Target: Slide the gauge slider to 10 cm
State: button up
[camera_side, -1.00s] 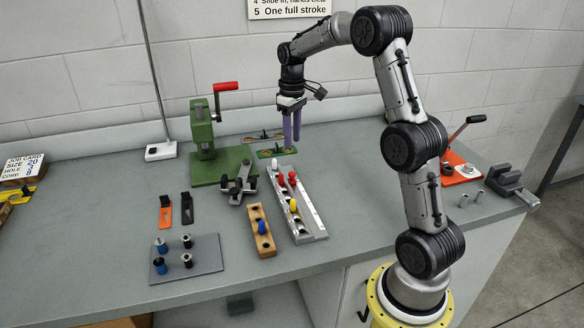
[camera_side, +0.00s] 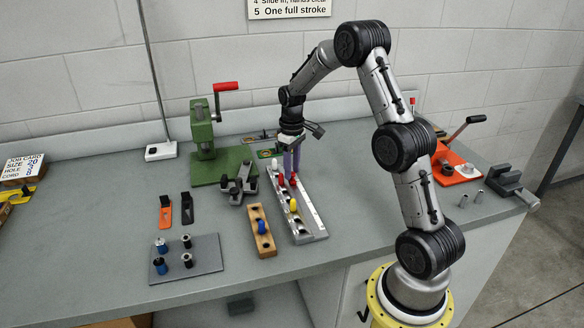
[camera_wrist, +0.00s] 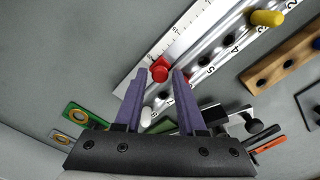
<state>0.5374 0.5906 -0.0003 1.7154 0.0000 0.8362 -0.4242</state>
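The gauge is a light metal block with a ruler strip (camera_wrist: 182,45) along one edge. Its slider has a round red knob (camera_wrist: 160,73), which shows between my fingertips in the wrist view; in the side view the knob (camera_side: 293,179) is at the far part of the strip. My gripper (camera_side: 291,176) points down over this end with purple fingers. In the wrist view my gripper (camera_wrist: 159,74) is open, a finger on either side of the knob. I cannot tell whether either finger touches it. The ruler's numbers are too small to read surely.
Beside the strip, numbered holes hold a yellow peg (camera_side: 293,205), a red peg (camera_side: 281,181) and a white peg (camera_wrist: 146,117). A wooden block (camera_side: 263,240) lies to the left. A dark clamp (camera_side: 238,190) and green press (camera_side: 203,130) stand further left.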

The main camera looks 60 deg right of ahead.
grip_shut()
jog(key=shift+r, duration=0.1)
dwell(1.2)
